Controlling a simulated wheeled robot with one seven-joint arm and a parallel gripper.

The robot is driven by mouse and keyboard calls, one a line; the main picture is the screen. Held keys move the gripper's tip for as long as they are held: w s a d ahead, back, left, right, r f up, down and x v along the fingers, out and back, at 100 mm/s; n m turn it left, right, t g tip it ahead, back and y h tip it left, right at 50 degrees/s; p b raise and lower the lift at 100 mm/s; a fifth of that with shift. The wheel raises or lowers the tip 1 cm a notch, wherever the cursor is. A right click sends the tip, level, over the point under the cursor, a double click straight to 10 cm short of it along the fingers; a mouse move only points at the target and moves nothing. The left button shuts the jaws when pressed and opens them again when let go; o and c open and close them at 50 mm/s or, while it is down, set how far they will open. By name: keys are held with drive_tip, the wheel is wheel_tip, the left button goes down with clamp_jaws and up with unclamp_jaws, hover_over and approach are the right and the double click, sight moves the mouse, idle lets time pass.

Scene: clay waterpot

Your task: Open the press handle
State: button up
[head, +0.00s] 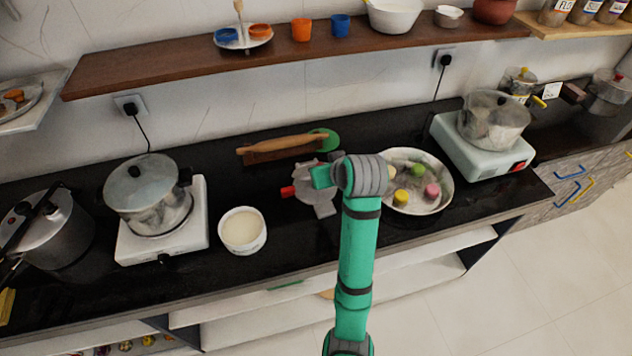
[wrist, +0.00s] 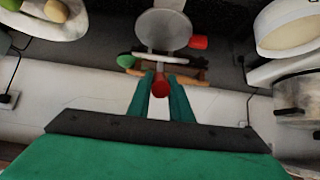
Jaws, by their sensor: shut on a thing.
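The press (head: 318,203) is a grey metal tool on the black counter, in the middle of the head view. One red end (head: 288,191) sticks out at its left. In the wrist view its round grey plate (wrist: 162,30) is at the top middle, with that red end (wrist: 198,42) to its right. My gripper (head: 320,177) is over the press. In the wrist view my gripper (wrist: 160,82) is shut on the red press handle (wrist: 160,88), which shows between the green fingers. My arm hides part of the press in the head view.
A rolling pin (head: 280,145) lies behind the press. A plate with coloured balls (head: 432,208) is close on the right. A white bowl (head: 242,231) and a pot on a stove (head: 147,197) stand left. A shelf (head: 180,70) runs above.

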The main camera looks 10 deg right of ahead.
drive_tip(key=shift+w+r, duration=0.5)
